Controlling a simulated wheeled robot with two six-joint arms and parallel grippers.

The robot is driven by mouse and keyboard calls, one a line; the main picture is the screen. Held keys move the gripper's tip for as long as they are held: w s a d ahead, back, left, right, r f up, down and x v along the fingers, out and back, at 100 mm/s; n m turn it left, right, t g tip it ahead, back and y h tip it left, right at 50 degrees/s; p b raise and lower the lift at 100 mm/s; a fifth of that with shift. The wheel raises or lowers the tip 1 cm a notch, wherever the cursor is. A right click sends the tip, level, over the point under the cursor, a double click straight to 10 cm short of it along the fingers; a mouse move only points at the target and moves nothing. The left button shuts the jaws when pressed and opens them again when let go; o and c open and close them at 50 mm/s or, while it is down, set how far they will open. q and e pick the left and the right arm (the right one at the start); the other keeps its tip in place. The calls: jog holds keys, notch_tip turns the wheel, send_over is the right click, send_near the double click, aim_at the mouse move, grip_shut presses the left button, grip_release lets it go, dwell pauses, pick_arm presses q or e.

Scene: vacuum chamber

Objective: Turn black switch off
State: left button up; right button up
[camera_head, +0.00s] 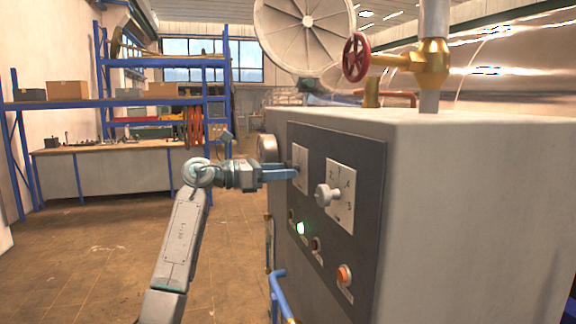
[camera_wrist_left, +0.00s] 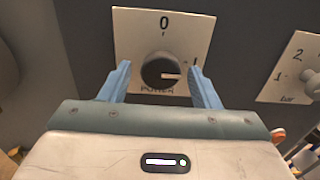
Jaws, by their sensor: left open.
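In the left wrist view, one finger is on each side of the knob, with gaps showing between. In the head view the fingers hide the knob. My right gripper is not in view.
The dark control panel (camera_head: 371,170) sits on a big grey cabinet (camera_head: 480,200). A grey numbered knob (camera_head: 327,194) is right of the switch plate. Open floor lies left.

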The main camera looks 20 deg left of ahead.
pick_arm(q)
jog(key=shift+x, duration=0.95)
jog(key=shift+c, duration=0.3)
jog(key=c, duration=0.9)
